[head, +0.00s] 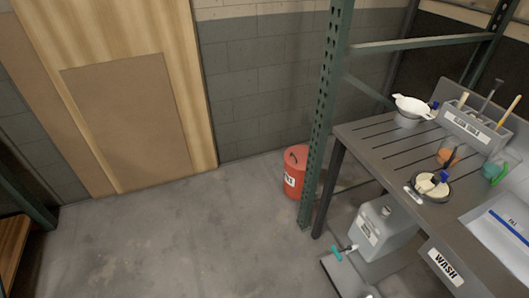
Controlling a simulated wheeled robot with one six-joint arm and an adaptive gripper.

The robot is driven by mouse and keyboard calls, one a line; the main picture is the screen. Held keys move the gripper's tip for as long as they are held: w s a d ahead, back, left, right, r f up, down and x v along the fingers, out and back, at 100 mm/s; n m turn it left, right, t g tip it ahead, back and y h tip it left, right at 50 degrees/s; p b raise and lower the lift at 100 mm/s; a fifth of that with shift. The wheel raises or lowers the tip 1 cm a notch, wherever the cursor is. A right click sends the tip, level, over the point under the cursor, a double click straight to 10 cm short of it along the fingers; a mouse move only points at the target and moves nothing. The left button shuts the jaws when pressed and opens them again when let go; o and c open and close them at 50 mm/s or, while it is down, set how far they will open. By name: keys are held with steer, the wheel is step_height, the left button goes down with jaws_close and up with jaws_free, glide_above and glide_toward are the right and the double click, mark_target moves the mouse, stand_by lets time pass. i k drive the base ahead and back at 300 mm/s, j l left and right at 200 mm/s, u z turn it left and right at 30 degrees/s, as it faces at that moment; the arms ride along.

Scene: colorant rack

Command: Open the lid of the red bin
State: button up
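The red bin (293,177) stands on the floor against the grey block wall, in the middle of the head view. It is a small upright round bin with a white label on its front. Its lid (297,156) appears to be on, with a dark curved handle on top. A green rack post partly hides the bin's right side. My gripper is not in view.
A green perforated post (325,115) rises right beside the bin. A grey slatted wash table (385,150) stands to the right, with a grey jug (382,230) beneath it. A wooden door (125,110) is at the left. The concrete floor (170,240) in front is clear.

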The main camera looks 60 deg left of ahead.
mark_target(303, 155)
steer(key=u, duration=1.3)
steer(key=i+j+z, duration=0.2)
steer(key=i+j, duration=0.35)
steer(key=i, duration=0.55)
steer(key=i+j+z, duration=0.2)
steer(key=i+j, duration=0.55)
steer(key=i, duration=0.3)
steer(key=i+j+z, duration=0.15)
steer(key=i+j, duration=0.75)
steer(key=i, duration=0.1)
